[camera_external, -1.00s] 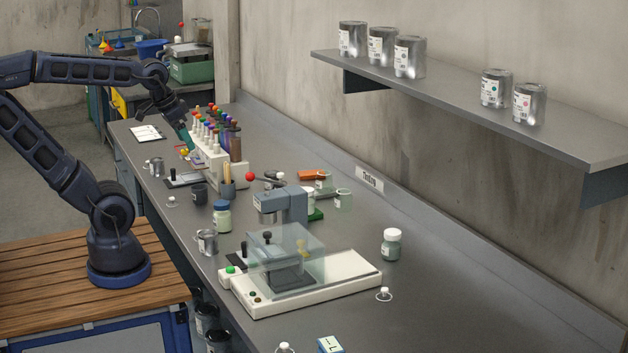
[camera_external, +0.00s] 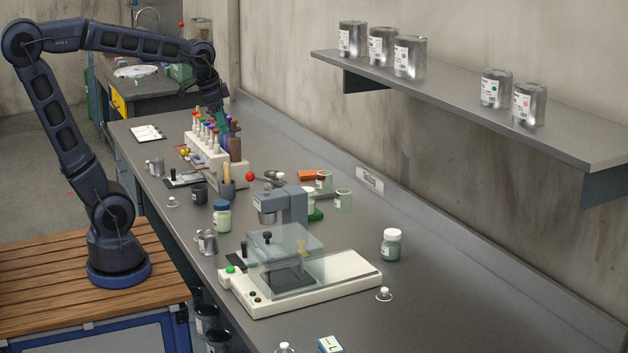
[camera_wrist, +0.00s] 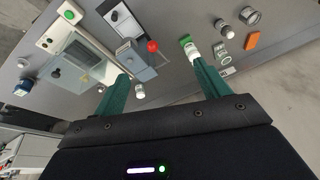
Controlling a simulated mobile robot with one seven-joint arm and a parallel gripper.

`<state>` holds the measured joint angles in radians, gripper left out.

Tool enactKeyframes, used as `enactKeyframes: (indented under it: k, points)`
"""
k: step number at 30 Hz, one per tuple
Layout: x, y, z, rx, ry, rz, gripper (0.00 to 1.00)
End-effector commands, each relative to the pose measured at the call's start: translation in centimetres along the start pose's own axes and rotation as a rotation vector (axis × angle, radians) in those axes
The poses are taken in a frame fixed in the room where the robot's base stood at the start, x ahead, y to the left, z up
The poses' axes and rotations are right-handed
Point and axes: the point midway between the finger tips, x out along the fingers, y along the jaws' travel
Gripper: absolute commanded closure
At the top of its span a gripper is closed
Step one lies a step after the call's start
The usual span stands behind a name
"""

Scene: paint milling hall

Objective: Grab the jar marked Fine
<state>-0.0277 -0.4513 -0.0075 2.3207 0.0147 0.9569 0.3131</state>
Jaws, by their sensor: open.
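My gripper (camera_external: 224,124) hangs by the far end of the bottle rack in the external view. In the wrist view its two green fingers (camera_wrist: 160,68) are apart with nothing held between them. Several white-lidded jars stand on the bench. A third jar (camera_external: 309,198) is partly hidden behind the machine's head. No jar label is readable, so I cannot tell which is marked Fine.
The machine with a clear guard (camera_external: 285,262) fills mid-bench. The bottle rack (camera_external: 216,165) stands close below my gripper. An orange block (camera_external: 312,176) and open glass jar (camera_external: 343,199) are near the wall. A shelf (camera_external: 470,103) holds metal cans. The bench's right front is mostly clear.

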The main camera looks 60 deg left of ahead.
Motion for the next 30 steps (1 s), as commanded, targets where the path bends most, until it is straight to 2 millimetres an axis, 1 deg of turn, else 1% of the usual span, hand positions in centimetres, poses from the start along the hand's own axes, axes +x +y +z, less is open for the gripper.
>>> enactKeyframes:
  k: [1,3,8,14,18,23,26,30]
  points:
    - [0.5,-0.6,-1.4,0.028,-0.013,0.002,0.25]
    - [1.1,-1.3,-3.1,0.076,-0.026,0.005,0.25]
    - [2.8,-3.0,-7.0,0.181,-0.055,0.014,0.25]
    - [5.7,-5.1,-11.8,0.314,-0.089,0.031,0.25]
    - [8.3,-6.7,-14.8,0.405,-0.112,0.046,0.25]
    - [11.7,-8.4,-18.1,0.51,-0.136,0.068,0.25]
    - [14.0,-9.5,-20.1,0.575,-0.149,0.082,0.25]
    - [17.6,-11.0,-22.5,0.665,-0.166,0.106,0.25]
